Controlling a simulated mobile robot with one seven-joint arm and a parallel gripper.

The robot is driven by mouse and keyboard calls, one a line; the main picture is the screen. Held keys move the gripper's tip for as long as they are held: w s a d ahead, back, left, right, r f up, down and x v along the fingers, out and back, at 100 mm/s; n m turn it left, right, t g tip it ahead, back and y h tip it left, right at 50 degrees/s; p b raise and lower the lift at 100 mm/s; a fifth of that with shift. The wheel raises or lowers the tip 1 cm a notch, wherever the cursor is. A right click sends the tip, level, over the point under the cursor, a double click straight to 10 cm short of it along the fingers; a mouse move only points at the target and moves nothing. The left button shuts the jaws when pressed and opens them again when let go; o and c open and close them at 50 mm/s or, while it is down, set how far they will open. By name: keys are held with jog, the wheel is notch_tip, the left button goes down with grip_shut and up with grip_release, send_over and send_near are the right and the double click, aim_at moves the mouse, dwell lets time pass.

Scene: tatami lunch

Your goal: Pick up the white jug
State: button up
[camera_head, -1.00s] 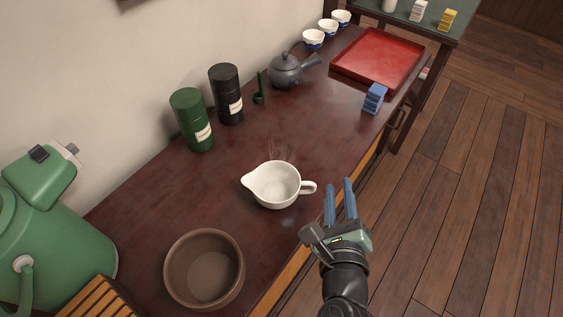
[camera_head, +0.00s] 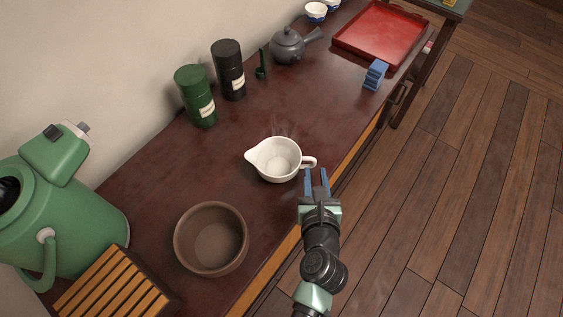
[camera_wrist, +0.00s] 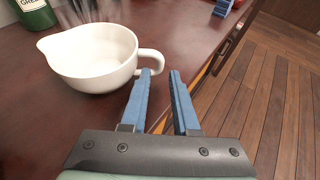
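The white jug (camera_head: 276,161) stands upright on the dark red-brown table, its spout to the left and its handle to the right. Faint steam rises above it. My gripper (camera_head: 317,182) is just off the handle's side of the jug, near the table's front edge. Its two blue fingers are apart with nothing between them. In the wrist view the jug (camera_wrist: 92,62) is at the upper left, and its handle reaches toward the left fingertip of my gripper (camera_wrist: 160,74). I cannot tell whether that finger touches the handle.
A brown bowl (camera_head: 180,245), a slatted wooden tray (camera_head: 112,290) and a green urn (camera_head: 75,225) stand at the near left. Green (camera_head: 196,97) and black (camera_head: 228,70) canisters, a grey teapot (camera_head: 288,45), a blue block (camera_head: 375,75) and a red tray (camera_head: 381,35) stand farther back.

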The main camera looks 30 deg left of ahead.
aim_at(314, 164)
jog(key=x, duration=0.3)
jog(key=b+x, duration=0.1)
jog(key=shift+w+a+r, duration=0.15)
jog(key=shift+w+a, duration=0.1)
jog(key=shift+w, duration=0.1)
grip_shut()
dwell(1.1)
